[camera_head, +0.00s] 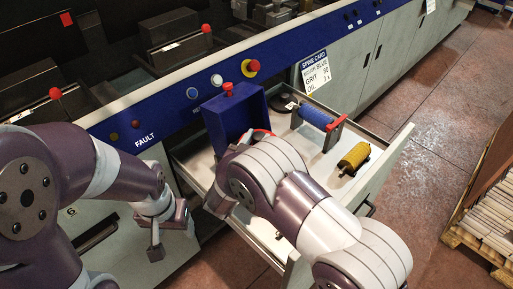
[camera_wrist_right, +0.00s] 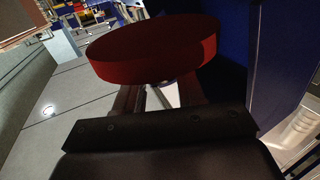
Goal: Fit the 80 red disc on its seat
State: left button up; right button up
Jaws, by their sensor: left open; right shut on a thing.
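The red disc (camera_wrist_right: 152,50) fills the upper middle of the right wrist view. My right gripper (camera_wrist_right: 158,94) is shut on it, and the disc lies across the fingertips. In the head view my right forearm and wrist hide this gripper; a thin red edge (camera_head: 262,132) shows just beyond the wrist, and I cannot tell if it is the disc. My left gripper (camera_head: 155,252) hangs open and empty at the lower left, outside the drawer. I cannot make out the disc's seat.
An open drawer (camera_head: 385,165) holds a blue box (camera_head: 228,122) with a red knob, a blue brush roller (camera_head: 316,117), a yellow roller (camera_head: 353,158) and a black disc (camera_head: 284,102). A spine card (camera_head: 315,72) reads grit 80. A pallet (camera_head: 485,225) stands at right.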

jog(key=shift+s+f+b, duration=0.3)
jog(key=shift+f+b, duration=0.05)
jog(key=shift+f, duration=0.2)
jog(key=shift+w+f+b, duration=0.4)
jog(key=shift+w+f, duration=0.1)
jog(key=shift+f, duration=0.35)
jog(key=f+b, duration=0.3)
jog(key=shift+s+f, duration=0.25)
jog(key=shift+w+f, duration=0.15)
jog(key=shift+f, duration=0.35)
pick_arm(q)
notch_tip(320, 180, down, 6)
jog(key=shift+r, duration=0.1)
pick_arm(e)
jog(key=shift+r, duration=0.1)
pick_arm(q)
jog(key=shift+b, duration=0.4)
pick_arm(e)
jog(key=shift+s+a+f, duration=0.1)
jog(key=shift+s+f, duration=0.15)
jog(key=shift+f, duration=0.1)
pick_arm(q)
jog(key=shift+f+b, duration=0.5)
jog(key=shift+f, duration=0.15)
pick_arm(e)
jog(key=shift+f, duration=0.65)
